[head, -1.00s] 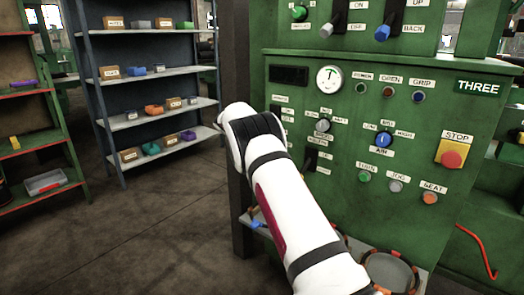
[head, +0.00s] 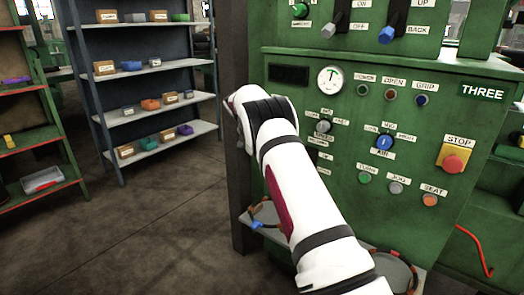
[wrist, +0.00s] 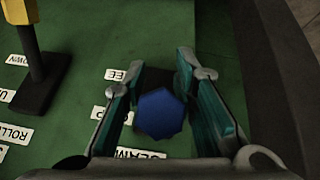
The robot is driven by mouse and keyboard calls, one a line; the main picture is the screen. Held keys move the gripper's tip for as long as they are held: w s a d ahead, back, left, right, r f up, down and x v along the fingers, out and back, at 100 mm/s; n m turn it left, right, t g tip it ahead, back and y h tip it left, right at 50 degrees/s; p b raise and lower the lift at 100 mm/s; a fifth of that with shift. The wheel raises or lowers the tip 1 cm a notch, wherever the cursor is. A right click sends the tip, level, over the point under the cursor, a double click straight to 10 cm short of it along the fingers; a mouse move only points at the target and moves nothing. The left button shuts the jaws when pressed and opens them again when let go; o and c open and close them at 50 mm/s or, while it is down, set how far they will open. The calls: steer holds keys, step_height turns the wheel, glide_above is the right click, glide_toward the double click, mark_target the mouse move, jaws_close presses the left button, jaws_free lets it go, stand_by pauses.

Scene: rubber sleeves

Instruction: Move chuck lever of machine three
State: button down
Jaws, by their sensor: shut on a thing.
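Machine three is the green panel (head: 300,100) with a THREE plate (head: 482,93) in the head view. My white arm (head: 305,215) reaches across its left part and hides my gripper there. In the wrist view my gripper (wrist: 160,78) has a finger on each side of a blue-knobbed lever (wrist: 161,113) and is shut on it. The labels by this lever are partly covered; one ends in "EE". A yellow-handled lever (wrist: 24,45) stands to the left, apart from the fingers. Which way the blue lever leans is hard to tell.
A red stop button (head: 453,163) and several knobs sit on the panel. A low ledge with orange-brown rings (head: 398,262) is under it. Shelves with small boxes (head: 130,67) stand at the left. The floor between is clear.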

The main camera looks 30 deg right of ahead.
steer(key=c, duration=1.6)
jaws_free()
steer(key=shift+r, duration=0.1)
steer(key=shift+o, duration=0.2)
steer(key=v, duration=1.2)
